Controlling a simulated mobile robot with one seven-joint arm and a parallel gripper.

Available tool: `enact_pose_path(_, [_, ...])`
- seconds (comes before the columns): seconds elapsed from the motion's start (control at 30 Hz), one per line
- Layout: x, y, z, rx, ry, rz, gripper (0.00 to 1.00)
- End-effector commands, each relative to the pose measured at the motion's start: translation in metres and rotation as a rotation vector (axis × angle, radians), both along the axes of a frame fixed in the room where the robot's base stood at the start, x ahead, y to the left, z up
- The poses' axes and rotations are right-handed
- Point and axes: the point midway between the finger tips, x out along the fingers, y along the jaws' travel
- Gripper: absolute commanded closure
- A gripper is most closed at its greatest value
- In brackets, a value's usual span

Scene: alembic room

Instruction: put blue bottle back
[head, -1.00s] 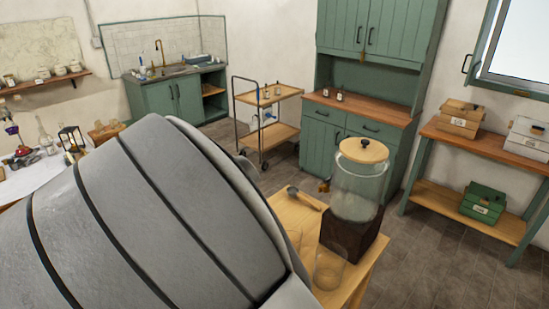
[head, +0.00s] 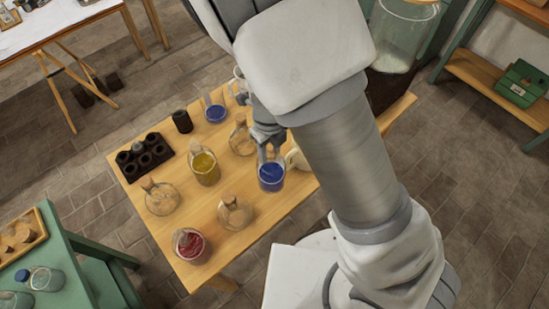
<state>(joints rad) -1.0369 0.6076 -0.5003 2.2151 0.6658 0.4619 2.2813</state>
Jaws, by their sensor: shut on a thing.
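My gripper (head: 270,158) reaches down over the wooden table (head: 200,222) in the head view. It is shut on a clear glass bottle with blue liquid (head: 271,181), gripping it at its upper part. I cannot tell whether the bottle's bottom touches the table. A second glass vessel with blue contents (head: 215,114) stands at the table's far side. My arm hides the right part of the table.
A yellow-filled bottle (head: 205,170), a red-filled vessel (head: 189,245) and corked clear flasks (head: 236,214) stand around the gripper. A dark rack with holes (head: 145,160) and a black cup (head: 182,122) are at left. A large glass dispenser (head: 402,35) stands at upper right.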

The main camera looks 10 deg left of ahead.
Motion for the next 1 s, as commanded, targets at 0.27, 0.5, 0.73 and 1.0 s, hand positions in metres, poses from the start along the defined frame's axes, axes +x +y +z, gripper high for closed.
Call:
enact_pose_path(0.27, [0.001,-0.012,-0.017,-0.001,0.001,-0.001,1.00])
enact_pose_path(0.5, [0.001,-0.011,-0.045,0.001,0.001,-0.001,1.00])
enact_pose_path(0.73, [0.001,-0.011,-0.046,0.002,-0.001,0.000,1.00])
enact_pose_path(1.0, [0.001,-0.011,-0.048,0.000,0.000,0.000,0.38])
